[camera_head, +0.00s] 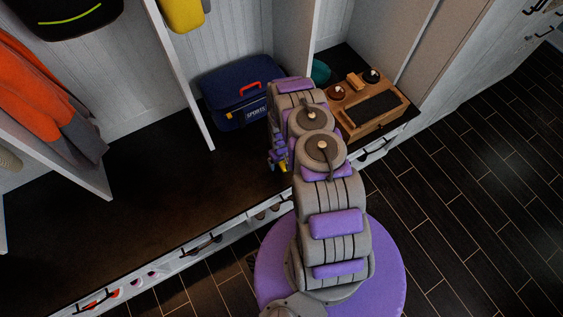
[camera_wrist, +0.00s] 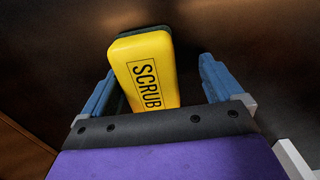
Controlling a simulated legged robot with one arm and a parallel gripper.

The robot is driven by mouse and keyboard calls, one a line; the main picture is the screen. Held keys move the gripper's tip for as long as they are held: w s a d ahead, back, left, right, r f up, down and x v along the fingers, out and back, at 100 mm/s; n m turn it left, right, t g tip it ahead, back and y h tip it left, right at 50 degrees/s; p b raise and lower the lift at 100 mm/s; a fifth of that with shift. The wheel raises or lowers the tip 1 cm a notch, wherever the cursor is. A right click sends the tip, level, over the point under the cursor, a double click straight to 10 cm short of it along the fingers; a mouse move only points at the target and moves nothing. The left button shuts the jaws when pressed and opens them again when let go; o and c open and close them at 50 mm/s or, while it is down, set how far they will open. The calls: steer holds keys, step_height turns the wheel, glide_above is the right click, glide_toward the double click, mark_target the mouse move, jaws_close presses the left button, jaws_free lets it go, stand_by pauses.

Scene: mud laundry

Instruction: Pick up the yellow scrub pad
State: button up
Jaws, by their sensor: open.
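The yellow scrub pad (camera_wrist: 146,72) has a dark backing and the word SCRUB on its face. In the wrist view it is between the two blue fingers of my gripper (camera_wrist: 158,68). The fingers are open, with a visible gap on the right side; the left finger is close to the pad's lower left edge. In the head view a small yellow patch (camera_head: 284,166) shows by my gripper, over the dark bench top; my arm hides most of that spot.
A navy SPORTS bag (camera_head: 235,92) with a red handle stands behind my gripper. A wooden tray (camera_head: 391,112) with brushes and tins is to the right. Upright dividers (camera_head: 181,72) split the bench. The dark bench top (camera_head: 165,180) at left is clear.

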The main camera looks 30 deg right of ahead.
steer(key=shift+d+f, duration=0.15)
steer(key=shift+d, duration=0.95)
steer(key=c, duration=0.5)
steer(key=shift+d, duration=0.1)
steer(key=shift+c, duration=1.5)
steer(key=shift+a, duration=0.95)
steer(key=shift+c, duration=1.2)
steer(key=shift+d+r, duration=0.25)
steer(key=shift+d, duration=0.2)
steer(key=shift+d+r+p, duration=0.3)
steer(key=shift+d+r, duration=0.05)
steer(key=shift+r, duration=0.3)
steer(key=shift+s+a+r+p, duration=0.1)
steer(key=shift+r+p, duration=0.1)
steer(key=shift+r, duration=0.4)
steer(key=shift+s+a+r+p, duration=0.1)
steer(key=shift+r+p, duration=0.1)
steer(key=shift+r, duration=0.35)
steer(key=s, duration=0.4)
steer(key=s+d, duration=0.1)
steer(key=shift+s+r+p, duration=0.15)
steer(key=shift+s+p, duration=0.15)
steer(key=shift+s, duration=0.1)
steer(key=s+d, duration=0.3)
steer(key=s, duration=0.6)
steer(key=shift+r, duration=0.4)
